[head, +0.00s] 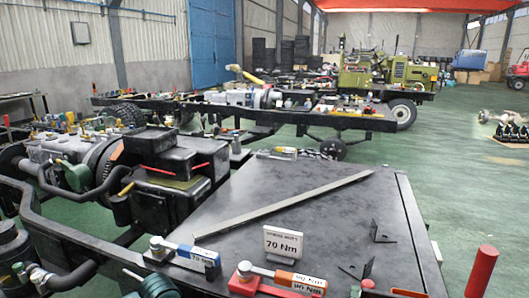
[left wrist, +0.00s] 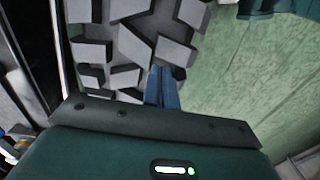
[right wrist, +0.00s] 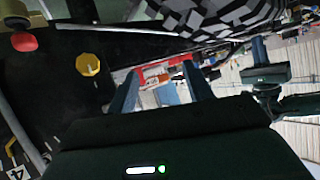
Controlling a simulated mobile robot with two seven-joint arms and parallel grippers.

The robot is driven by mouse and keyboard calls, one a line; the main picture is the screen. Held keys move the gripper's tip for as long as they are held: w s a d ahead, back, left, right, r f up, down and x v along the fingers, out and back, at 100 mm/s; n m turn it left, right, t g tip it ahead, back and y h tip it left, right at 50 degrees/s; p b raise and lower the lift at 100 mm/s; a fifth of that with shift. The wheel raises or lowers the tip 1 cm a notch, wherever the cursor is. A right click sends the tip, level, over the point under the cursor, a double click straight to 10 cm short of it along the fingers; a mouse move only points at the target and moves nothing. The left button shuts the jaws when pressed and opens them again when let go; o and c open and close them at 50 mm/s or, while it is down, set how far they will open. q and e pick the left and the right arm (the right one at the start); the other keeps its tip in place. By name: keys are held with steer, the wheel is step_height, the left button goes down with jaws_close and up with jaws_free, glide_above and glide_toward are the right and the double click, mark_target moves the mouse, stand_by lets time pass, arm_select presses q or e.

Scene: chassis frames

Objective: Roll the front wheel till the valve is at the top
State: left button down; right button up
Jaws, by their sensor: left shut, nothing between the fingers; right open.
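A black tyre with chunky tread blocks (left wrist: 125,45) fills the upper left of the left wrist view. Similar tread shows at the top of the right wrist view (right wrist: 222,14). No valve shows in any view. My left gripper (left wrist: 162,75) is shut and empty, its fingertips in front of the tyre's tread; I cannot tell if they touch it. My right gripper (right wrist: 160,68) is open and empty, below the tread in its picture.
A dark flat plate (head: 330,215) carries a long metal bar (head: 285,203), a "70 Nm" sign (head: 283,243), and blue and red-orange tools. An engine block (head: 165,165) stands left. A red cylinder (head: 481,271) stands right. Green floor is open at the right.

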arm_select(q)
step_height(320, 180, up, 5)
steer(key=p, duration=0.3)
steer(key=shift+r, duration=0.1)
